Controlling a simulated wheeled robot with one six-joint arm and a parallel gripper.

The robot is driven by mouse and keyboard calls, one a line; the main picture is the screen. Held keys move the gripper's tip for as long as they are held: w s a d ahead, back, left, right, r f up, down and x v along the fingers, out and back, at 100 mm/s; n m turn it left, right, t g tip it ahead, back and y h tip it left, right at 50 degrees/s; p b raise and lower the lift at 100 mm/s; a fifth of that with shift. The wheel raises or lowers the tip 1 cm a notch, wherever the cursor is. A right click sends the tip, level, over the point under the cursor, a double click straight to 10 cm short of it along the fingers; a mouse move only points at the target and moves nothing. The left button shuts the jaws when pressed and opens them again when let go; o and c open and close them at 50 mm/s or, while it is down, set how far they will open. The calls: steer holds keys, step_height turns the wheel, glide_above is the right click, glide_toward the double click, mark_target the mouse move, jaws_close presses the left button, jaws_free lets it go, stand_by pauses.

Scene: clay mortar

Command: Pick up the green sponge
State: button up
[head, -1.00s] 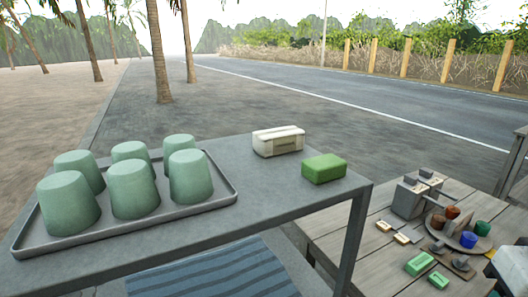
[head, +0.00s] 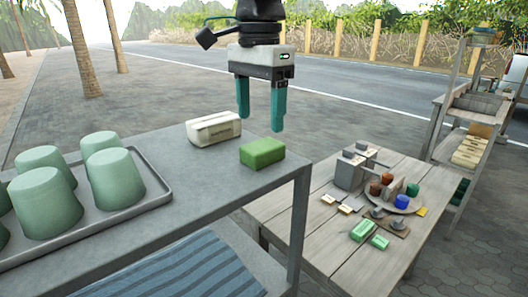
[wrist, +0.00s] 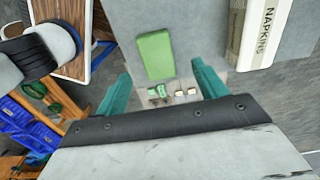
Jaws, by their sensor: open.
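The green sponge (head: 262,153) lies flat on the grey table (head: 225,180), near its right end. In the wrist view the sponge (wrist: 155,56) shows ahead of the fingers, roughly centred between them. My gripper (head: 261,124) points down with its two teal fingers apart and empty. In the head view it hangs above the sponge, and its fingertips stand clear of it. The gap in depth between fingertips and sponge is hard to judge. In the wrist view both fingers of my gripper (wrist: 162,92) show spread wide.
A napkin box (head: 213,129) stands just left of the sponge; it shows at right in the wrist view (wrist: 262,30). A tray (head: 160,188) of upturned green cups (head: 115,178) is further left. A lower wooden table (head: 335,210) with small items stands right.

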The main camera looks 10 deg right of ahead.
mark_target(262, 144)
steer(key=f, duration=0.6)
steer(key=shift+d+f, duration=0.3)
steer(key=shift+c, duration=0.3)
steer(key=c, duration=1)
